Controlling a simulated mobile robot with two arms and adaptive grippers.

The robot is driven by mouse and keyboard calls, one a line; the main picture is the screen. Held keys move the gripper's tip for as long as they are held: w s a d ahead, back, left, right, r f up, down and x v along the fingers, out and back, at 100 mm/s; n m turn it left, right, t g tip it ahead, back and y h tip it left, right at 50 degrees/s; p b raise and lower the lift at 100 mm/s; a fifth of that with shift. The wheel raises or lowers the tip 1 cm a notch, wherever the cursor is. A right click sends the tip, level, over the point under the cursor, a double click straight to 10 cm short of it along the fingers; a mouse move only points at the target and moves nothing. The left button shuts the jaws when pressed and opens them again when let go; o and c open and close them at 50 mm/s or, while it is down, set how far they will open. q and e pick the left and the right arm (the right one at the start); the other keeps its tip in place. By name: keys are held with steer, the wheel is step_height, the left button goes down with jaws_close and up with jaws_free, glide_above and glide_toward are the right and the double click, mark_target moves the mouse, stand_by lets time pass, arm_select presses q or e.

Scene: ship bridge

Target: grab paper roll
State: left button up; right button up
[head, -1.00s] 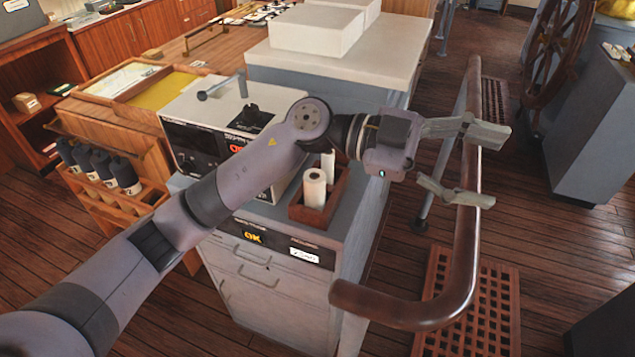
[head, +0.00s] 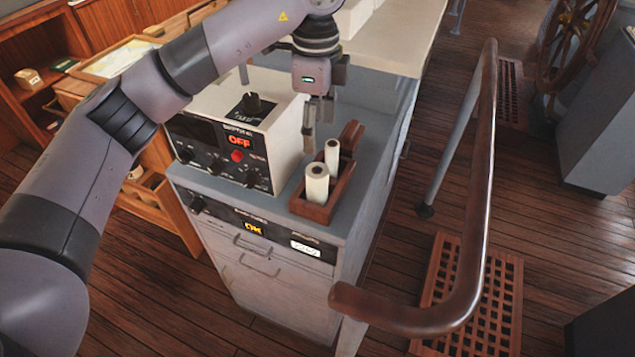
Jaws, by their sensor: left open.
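Two white paper rolls stand upright in a small wooden tray (head: 344,184) on the grey cabinet top. The front paper roll (head: 317,185) is the nearer one, with a dark hole in its top. The rear paper roll (head: 332,156) is thinner and stands just behind it. My left gripper (head: 318,128) is open and empty, its fingers pointing down. In the picture it is just above and behind the rolls, apart from the front one. Its exact distance from the rear roll is hard to tell. My right gripper is not in view.
A white instrument box (head: 238,128) with knobs stands on the cabinet (head: 262,270) close left of the tray. A curved brown handrail (head: 478,210) runs along the right side. The ship's wheel (head: 575,45) is at the far right.

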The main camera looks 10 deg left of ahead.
mark_target(316, 170)
arm_select(q)
step_height(316, 170, down, 7)
steer(key=shift+r+p, duration=0.2)
steer(key=shift+p, duration=0.8)
steer(key=f+p, duration=0.1)
steer(key=f, duration=0.1)
steer(key=f+p, duration=0.2)
steer(key=shift+s+f, duration=0.2)
steer(key=shift+f, duration=0.5)
steer(key=shift+d, duration=0.1)
steer(key=shift+c, duration=0.2)
steer(key=c, duration=1.3)
